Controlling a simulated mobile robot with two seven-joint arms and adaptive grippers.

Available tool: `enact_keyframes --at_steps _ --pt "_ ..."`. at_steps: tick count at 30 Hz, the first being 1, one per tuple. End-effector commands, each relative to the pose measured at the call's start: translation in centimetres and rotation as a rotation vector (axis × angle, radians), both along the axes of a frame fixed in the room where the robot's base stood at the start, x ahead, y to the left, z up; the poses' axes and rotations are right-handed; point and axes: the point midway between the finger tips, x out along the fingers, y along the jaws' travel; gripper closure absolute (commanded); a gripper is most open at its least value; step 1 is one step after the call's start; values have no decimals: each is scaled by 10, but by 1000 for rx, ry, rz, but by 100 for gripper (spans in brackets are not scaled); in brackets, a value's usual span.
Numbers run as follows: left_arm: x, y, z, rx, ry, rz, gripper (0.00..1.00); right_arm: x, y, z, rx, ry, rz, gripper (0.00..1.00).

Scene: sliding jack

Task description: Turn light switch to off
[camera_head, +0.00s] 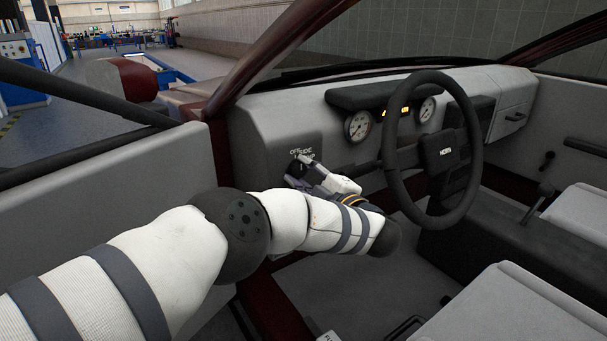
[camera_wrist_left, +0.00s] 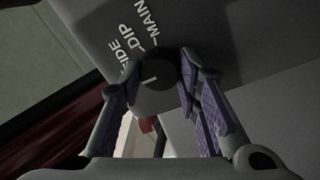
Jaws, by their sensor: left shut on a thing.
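The light switch is a round dark knob (camera_wrist_left: 158,72) on the grey dashboard panel, with the white words SIDE, DIP and MAIN beside it in the left wrist view. My left gripper (camera_wrist_left: 160,76) is shut on the knob, with one finger on each side of it. In the head view the left gripper (camera_head: 303,170) is at the panel left of the steering wheel, just under the white labels OFF and SIDE (camera_head: 302,151). There the gripper largely hides the knob. I cannot tell which label the knob points to. My right gripper is in neither view.
The steering wheel (camera_head: 392,150) stands right of my left gripper, with gauges (camera_head: 358,126) behind it. The car's door (camera_head: 110,190) and dark red windscreen pillar (camera_head: 262,62) are on the left. Light seats (camera_head: 500,310) are at the lower right.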

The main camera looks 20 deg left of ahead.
Motion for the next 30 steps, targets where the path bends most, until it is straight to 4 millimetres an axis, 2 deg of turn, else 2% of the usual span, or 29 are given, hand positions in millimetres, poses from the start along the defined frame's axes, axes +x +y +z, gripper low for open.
enact_keyframes --at_steps 17,18,20,30 --pt "0 -1 -1 -17 -18 0 98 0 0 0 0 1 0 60" --pt "0 -1 -1 -17 -18 0 61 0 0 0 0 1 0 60" --pt "0 -1 -1 -17 -18 0 50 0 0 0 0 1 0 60" --pt "-3 -5 0 -15 -18 -2 50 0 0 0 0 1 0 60"
